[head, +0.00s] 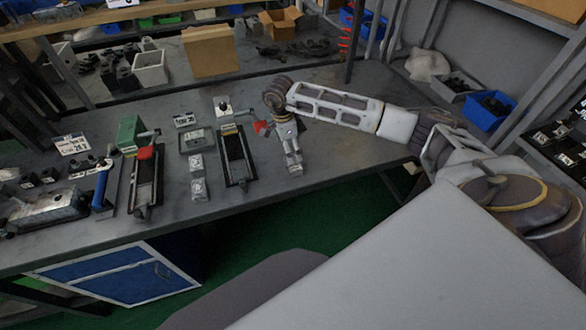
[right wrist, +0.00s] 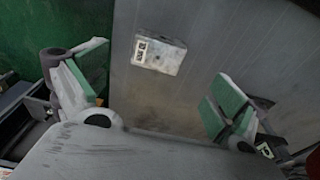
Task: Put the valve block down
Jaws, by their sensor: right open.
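A pale grey valve block (right wrist: 158,52) with a small dark-and-white marking lies on the grey table (right wrist: 170,100) in the right wrist view. It sits ahead of my right gripper (right wrist: 150,98), whose two green-padded fingers are wide apart. The block is clear of both fingers. In the head view my right gripper (head: 292,160) points down over the table, right of the dark vise (head: 235,158). I cannot make out that block for certain in the head view. Two similar blocks (head: 196,164) (head: 199,188) stand left of the vise. My left gripper is out of view.
A second vise-like fixture (head: 145,180), a blue-handled tool (head: 101,186) and a metal block (head: 48,207) occupy the table's left. A cardboard box (head: 209,50) and blue bins (head: 489,111) stand further off. The table right of my gripper looks clear.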

